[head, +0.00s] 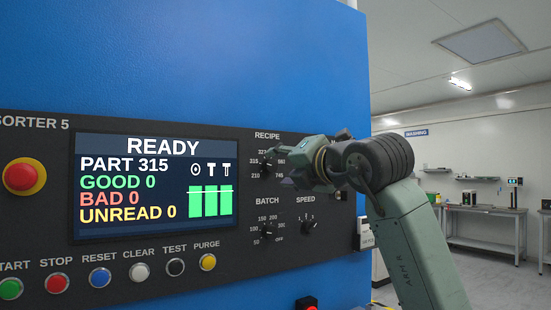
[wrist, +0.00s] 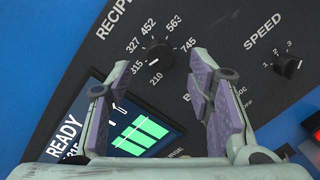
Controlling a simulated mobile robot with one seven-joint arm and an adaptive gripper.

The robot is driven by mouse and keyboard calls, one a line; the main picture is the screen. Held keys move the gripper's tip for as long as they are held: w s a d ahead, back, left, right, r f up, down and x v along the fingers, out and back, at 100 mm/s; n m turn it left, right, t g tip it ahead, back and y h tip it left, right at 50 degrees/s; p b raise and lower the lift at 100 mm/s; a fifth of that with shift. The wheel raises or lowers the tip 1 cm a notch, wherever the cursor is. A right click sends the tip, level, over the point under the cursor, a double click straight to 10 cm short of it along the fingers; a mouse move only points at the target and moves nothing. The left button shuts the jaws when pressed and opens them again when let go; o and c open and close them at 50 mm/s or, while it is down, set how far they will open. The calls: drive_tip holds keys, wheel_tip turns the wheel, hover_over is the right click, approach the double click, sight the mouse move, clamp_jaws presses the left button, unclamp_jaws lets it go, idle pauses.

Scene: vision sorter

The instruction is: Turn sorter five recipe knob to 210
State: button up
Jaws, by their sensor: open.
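The recipe knob (head: 267,163) is a small black dial on the sorter five panel, left of my gripper (head: 288,170) in the head view. The wrist view shows the knob (wrist: 159,54) whole, with marks from 210 to 745 around it. Its white pointer seems to face 315, and the screen (head: 155,187) reads READY and PART 315. My gripper (wrist: 150,80) is open and empty, its purple-padded fingers spread wide. The knob lies beyond the fingertips, between their lines, with no contact visible in the wrist view.
The batch knob (head: 267,232) and speed knob (head: 310,227) sit below the recipe knob. A row of coloured buttons, including a red stop button (head: 57,283), runs along the panel bottom. A large red button (head: 19,177) is at far left. Workbenches (head: 485,221) stand at the back right.

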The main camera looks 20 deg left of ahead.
sight(272, 166)
drive_tip(key=shift+p+x, duration=0.6)
drive_tip(key=shift+x, duration=1.55)
drive_tip(key=shift+c, duration=0.2)
clamp_jaws()
